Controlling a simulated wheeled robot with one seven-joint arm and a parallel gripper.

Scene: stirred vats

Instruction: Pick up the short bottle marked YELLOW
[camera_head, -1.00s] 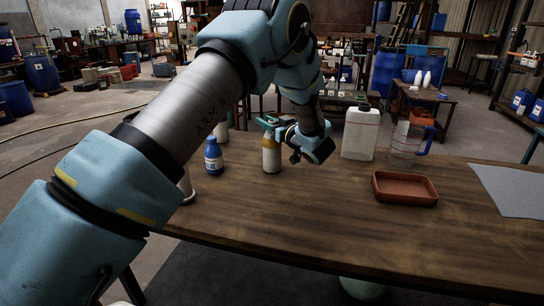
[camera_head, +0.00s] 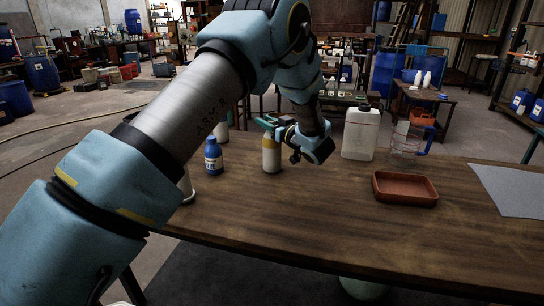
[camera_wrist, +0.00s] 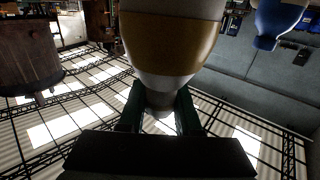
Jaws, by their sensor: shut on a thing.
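A short cream bottle with a yellow upper band (camera_head: 272,158) stands upright at the far side of the wooden table, left of its middle. My gripper (camera_head: 269,124) comes from the right and is shut on its neck. In the wrist view the bottle (camera_wrist: 170,45) appears inverted, its neck between the two dark fingers of my gripper (camera_wrist: 160,108). No marking on it is readable. I cannot tell whether its base touches the table.
A blue bottle (camera_head: 213,157) stands just left. To the right are a white jug (camera_head: 360,135), a clear pitcher (camera_head: 405,142) and a reddish-brown tray (camera_head: 405,198). A grey sheet (camera_head: 510,190) lies at the far right. The front middle of the table (camera_head: 310,215) is clear.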

